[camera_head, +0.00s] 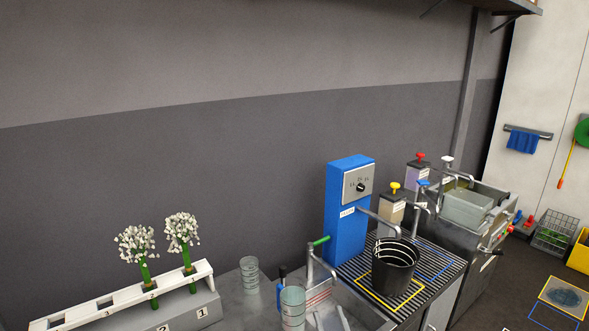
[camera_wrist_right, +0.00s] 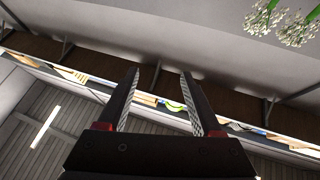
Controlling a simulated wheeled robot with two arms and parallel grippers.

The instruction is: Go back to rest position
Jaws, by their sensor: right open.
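My right gripper (camera_wrist_right: 160,78) shows in the right wrist view. Its two dark fingers are apart with nothing between them. It faces a shelf (camera_wrist_right: 160,103) and the ceiling, and the view is tilted, with flowers hanging upside down at its top right. I cannot make out the right gripper clearly in the head view. My left gripper is not in view. Two white flower bunches (camera_head: 136,243) (camera_head: 182,230) with green stems stand upright in a white numbered rack (camera_head: 205,302) at the lower left of the head view. Both grippers are apart from the flowers as far as I can see.
A sink with a tap (camera_head: 312,262) and clear glasses (camera_head: 249,275) (camera_head: 292,306) is at bottom centre. A black bucket (camera_head: 394,268) stands on a ribbed drainer beside a blue dispenser (camera_head: 346,225). A grey basin (camera_head: 466,208) is further right.

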